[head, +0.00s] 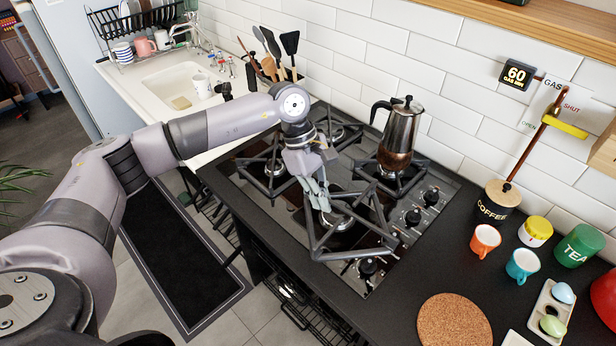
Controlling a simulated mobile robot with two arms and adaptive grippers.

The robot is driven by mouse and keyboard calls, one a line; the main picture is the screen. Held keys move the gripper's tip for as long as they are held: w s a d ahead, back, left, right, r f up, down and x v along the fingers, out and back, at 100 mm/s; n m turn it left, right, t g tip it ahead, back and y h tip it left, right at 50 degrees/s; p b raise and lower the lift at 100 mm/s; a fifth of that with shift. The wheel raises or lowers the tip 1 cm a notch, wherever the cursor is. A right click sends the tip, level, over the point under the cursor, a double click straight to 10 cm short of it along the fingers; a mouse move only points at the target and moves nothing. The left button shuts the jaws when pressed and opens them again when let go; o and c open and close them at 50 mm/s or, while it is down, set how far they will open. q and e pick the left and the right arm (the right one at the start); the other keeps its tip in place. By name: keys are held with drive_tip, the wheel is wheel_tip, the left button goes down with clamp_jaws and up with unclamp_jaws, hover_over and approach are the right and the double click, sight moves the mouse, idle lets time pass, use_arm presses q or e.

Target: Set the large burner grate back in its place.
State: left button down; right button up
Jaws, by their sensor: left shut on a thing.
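The large burner grate (352,253) is a dark grey frame at the front of the gas hob (262,207). It is over a front burner (340,222), whose cap shows between the bars. The grate looks turned out of line with the hob's edges. I cannot tell whether it touches the hob surface. My left gripper (319,205) points down and is shut on the grate's left side, partly hiding that bar. My right gripper is not in view.
A moka pot (398,140) stands on the back right grate, close behind the held grate. Another grate (262,172) lies at the left. Control knobs (413,216) line the right side. Cups, jars and a cork mat (455,322) are on the right counter.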

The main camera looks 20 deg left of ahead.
use_arm(q)
drive_tip(key=w+a+f+n+t, duration=0.1)
drive_tip(key=f+n, duration=0.1)
drive_tip(key=w+a+f+n+t+b, duration=0.1)
drive_tip(key=w+a+f+n, duration=0.1)
drive_tip(key=n, duration=0.1)
drive_tip(key=w+a+f+n+t+b, duration=0.1)
drive_tip(key=w+f+n, duration=0.1)
drive_tip(key=f, duration=0.1)
drive_tip(key=shift+w+a+n, duration=0.15)
drive_tip(key=shift+a+n, duration=0.05)
drive_tip(key=shift+n, duration=0.2)
drive_tip(key=shift+f+b, duration=0.55)
drive_tip(key=shift+b, duration=0.15)
drive_tip(key=shift+f+b, duration=0.95)
drive_tip(key=shift+f, duration=0.05)
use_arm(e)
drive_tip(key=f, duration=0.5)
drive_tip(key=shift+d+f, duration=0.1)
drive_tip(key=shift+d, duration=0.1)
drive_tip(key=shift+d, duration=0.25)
use_arm(q)
drive_tip(key=shift+r, duration=0.1)
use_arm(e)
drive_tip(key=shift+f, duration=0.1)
